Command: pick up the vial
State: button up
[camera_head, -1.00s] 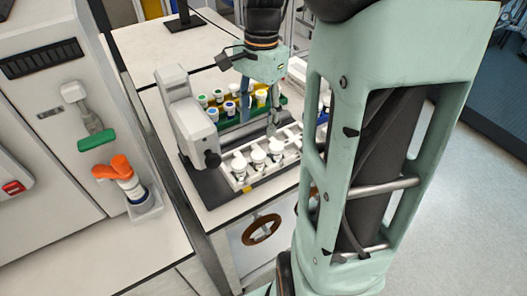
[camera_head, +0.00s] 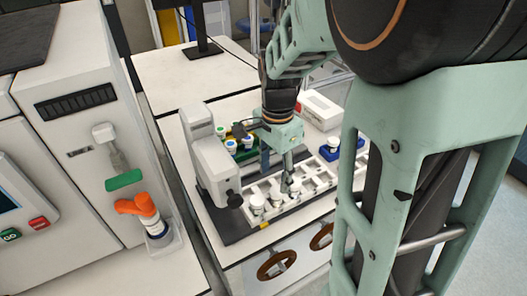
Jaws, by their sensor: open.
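Several white-capped vials stand upright in a long white rack (camera_head: 315,188): a front-left vial (camera_head: 257,205), a middle one (camera_head: 275,198) and a right one (camera_head: 295,187). Another white-capped vial (camera_head: 334,143) stands at a blue holder (camera_head: 348,153) farther right. I cannot tell which vial is meant. My gripper (camera_head: 279,174) points down over the rack, open, close above and behind the right vial of the row. Its near finger partly covers that vial's top. I cannot tell whether they touch, and nothing shows held.
A grey-white instrument (camera_head: 213,168) with a dark knob stands just left of the rack. A green rack (camera_head: 238,152) with blue-capped and other vials is behind it, partly hidden by my gripper. A white box (camera_head: 319,110) lies behind right. An orange-topped pipette-like tool (camera_head: 146,214) stands left.

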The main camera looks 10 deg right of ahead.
aim_at(277, 191)
jog(key=f, duration=0.7)
jog(key=shift+s+d, duration=0.25)
jog(key=shift+d, duration=0.05)
jog(key=c, duration=1.2)
